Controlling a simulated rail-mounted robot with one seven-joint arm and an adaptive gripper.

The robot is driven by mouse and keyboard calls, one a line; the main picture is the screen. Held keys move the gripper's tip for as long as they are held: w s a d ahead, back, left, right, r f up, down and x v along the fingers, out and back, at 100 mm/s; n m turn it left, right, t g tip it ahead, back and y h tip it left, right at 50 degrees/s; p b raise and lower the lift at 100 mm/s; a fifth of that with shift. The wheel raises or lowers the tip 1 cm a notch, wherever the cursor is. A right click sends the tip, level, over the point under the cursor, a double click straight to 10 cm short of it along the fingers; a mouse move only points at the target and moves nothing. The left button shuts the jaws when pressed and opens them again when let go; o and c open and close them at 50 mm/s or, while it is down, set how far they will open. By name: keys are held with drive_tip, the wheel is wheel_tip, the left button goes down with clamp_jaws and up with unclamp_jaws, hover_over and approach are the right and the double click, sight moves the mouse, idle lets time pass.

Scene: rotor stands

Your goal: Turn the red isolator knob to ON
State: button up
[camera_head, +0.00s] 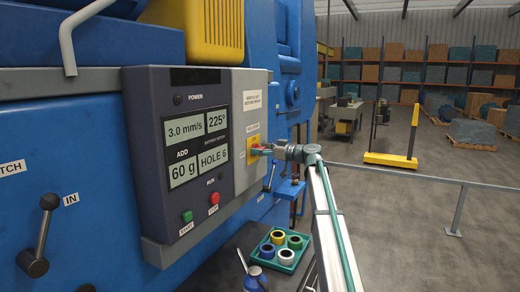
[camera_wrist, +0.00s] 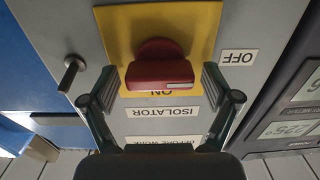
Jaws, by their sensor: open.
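The red isolator knob (camera_wrist: 160,72) sits on a yellow plate (camera_wrist: 205,22) in the wrist view, which shows the labels upside down. Its grip bar lies crosswise, with a pale line on its right half, toward the OFF label (camera_wrist: 238,57). The ON label (camera_wrist: 158,92) is just below the bar, partly hidden by it. My gripper (camera_wrist: 158,86) is open, one finger on each side of the knob, with gaps visible between fingers and bar. In the head view my gripper (camera_head: 265,150) is at the yellow plate on the grey box (camera_head: 250,100), largely hiding the knob.
The control panel (camera_head: 150,150) with displays and START and STOP buttons is left of the grey box. A small lever (camera_wrist: 70,74) sticks out beside the plate. A green tray (camera_head: 284,266) with several coloured rings stands below. A railing (camera_head: 400,175) runs at right.

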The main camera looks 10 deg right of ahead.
drive_tip(key=c, duration=1.2)
drive_tip(key=shift+o, duration=0.2)
drive_tip(key=shift+f+m+b, duration=0.15)
drive_tip(key=shift+m+b, duration=0.15)
drive_tip(key=shift+b, duration=0.3)
drive_tip(key=m+b, duration=0.2)
drive_tip(key=b, duration=0.1)
drive_tip(key=shift+w+d+f+m, duration=0.1)
drive_tip(key=shift+m, duration=0.3)
drive_tip(key=m+b, duration=0.3)
drive_tip(key=m, duration=0.1)
drive_tip(key=shift+w, duration=0.1)
drive_tip(key=m, duration=0.5)
drive_tip(key=shift+d+b, duration=0.1)
drive_tip(key=shift+b, duration=0.3)
drive_tip(key=m, duration=0.5)
drive_tip(key=shift+f+m+p, duration=0.1)
drive_tip(key=shift+m+p, duration=0.2)
